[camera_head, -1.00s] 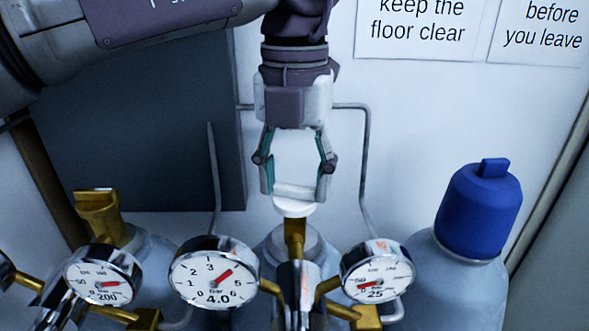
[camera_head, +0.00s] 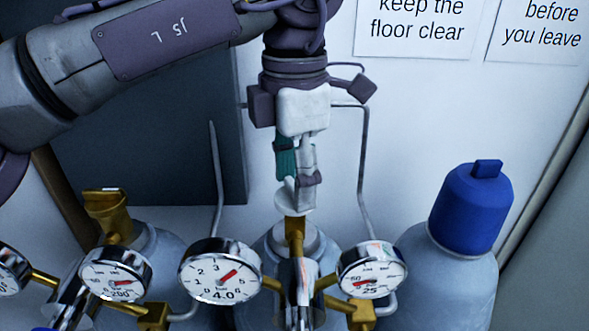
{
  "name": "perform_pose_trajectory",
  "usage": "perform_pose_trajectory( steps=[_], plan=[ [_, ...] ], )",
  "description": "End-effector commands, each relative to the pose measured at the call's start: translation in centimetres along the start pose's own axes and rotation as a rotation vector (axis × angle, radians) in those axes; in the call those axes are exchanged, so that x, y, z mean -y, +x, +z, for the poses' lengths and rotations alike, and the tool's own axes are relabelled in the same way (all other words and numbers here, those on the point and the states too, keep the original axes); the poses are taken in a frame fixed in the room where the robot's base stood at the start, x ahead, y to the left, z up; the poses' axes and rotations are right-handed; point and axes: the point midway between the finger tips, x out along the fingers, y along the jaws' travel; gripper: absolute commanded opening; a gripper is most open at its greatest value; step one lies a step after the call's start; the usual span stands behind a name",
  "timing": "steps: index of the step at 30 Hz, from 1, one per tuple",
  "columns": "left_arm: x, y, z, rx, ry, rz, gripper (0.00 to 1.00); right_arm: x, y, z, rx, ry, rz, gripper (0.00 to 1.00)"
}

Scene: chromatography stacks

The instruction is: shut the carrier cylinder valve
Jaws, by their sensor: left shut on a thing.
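The fingers hide part of the wheel. No label showing which cylinder is the carrier one is visible. Below it, the left gauge (camera_head: 221,270) reads about 4 and the right gauge (camera_head: 371,270) has its needle low. My right gripper is not in view.
A cylinder with a blue cap (camera_head: 470,210) stands at the right. At the left is another cylinder with a brass valve (camera_head: 108,212) and gauge (camera_head: 115,274). Thin grey tubing (camera_head: 365,150) runs along the wall behind. A dark panel (camera_head: 150,150) is behind my left arm.

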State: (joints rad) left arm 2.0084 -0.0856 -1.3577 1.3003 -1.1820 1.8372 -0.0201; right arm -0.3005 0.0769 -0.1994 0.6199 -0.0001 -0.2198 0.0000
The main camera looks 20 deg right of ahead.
Motion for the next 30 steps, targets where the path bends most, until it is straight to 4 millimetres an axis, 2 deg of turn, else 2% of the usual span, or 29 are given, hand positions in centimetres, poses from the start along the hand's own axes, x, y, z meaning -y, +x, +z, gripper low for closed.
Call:
perform_pose_trajectory(
  steps=[6, 13, 30],
  plan=[
    [0.01, -0.1, 0.03, 0.001, 0.169, 0.001, 0.21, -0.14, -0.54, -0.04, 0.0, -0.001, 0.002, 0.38],
    [-0.01, -0.08, 0.03, 0.001, 0.29, 0.002, 0.21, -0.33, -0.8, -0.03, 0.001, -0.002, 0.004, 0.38],
    [0.01, -0.05, 0.02, 0.0, 0.363, 0.002, 0.21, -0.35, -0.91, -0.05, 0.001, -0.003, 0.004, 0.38]
  ],
)
